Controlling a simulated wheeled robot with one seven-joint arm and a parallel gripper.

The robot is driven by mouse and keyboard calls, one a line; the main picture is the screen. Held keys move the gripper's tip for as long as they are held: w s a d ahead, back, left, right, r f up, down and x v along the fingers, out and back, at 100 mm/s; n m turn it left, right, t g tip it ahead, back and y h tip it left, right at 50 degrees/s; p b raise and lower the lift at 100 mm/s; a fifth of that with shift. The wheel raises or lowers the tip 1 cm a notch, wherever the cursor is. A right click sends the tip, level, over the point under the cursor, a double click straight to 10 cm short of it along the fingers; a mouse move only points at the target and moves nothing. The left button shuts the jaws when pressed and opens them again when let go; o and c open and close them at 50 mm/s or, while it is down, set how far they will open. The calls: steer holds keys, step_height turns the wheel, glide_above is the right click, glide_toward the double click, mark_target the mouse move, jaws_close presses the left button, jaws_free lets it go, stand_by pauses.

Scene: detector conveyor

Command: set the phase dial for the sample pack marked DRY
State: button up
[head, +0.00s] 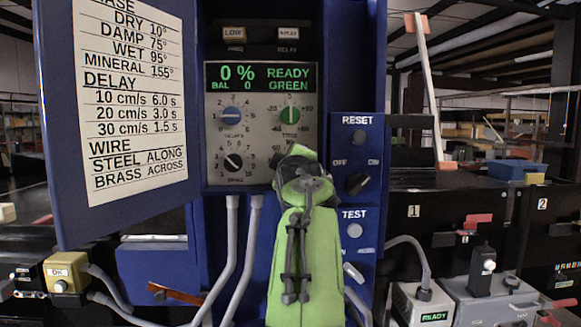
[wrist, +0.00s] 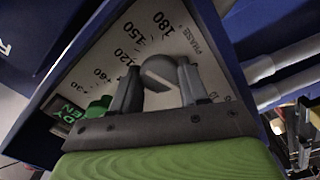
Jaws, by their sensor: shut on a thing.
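The phase dial (wrist: 158,70) is a round grey knob in the wrist view, on a pale plate lettered PHASE with a degree scale up to 180. My gripper (wrist: 157,84) is shut on it, a dark finger on each side. I cannot make out where the knob points. In the head view my green gripper (head: 303,185) reaches to the lower right of the control panel (head: 262,92) and hides the phase dial. The chart (head: 133,100) on the open blue door at left reads DRY 10°, DAMP 75°, WET 95°, MINERAL 155°. No sample pack marked DRY is discernible.
A blue knob (head: 232,117), a green knob (head: 290,116) and a black knob (head: 233,162) share the panel. The display (head: 262,77) reads 0 %, BAL 0, READY GREEN.

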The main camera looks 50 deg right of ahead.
steer(key=shift+f+n, duration=0.15)
steer(key=shift+n, duration=0.95)
steer(key=o, duration=1.1)
steer(key=shift+c, duration=0.2)
steer(key=shift+b, duration=0.3)
steer(key=b+v, duration=0.5)
steer(key=v, duration=1)
steer(key=shift+s+a+b, duration=0.3)
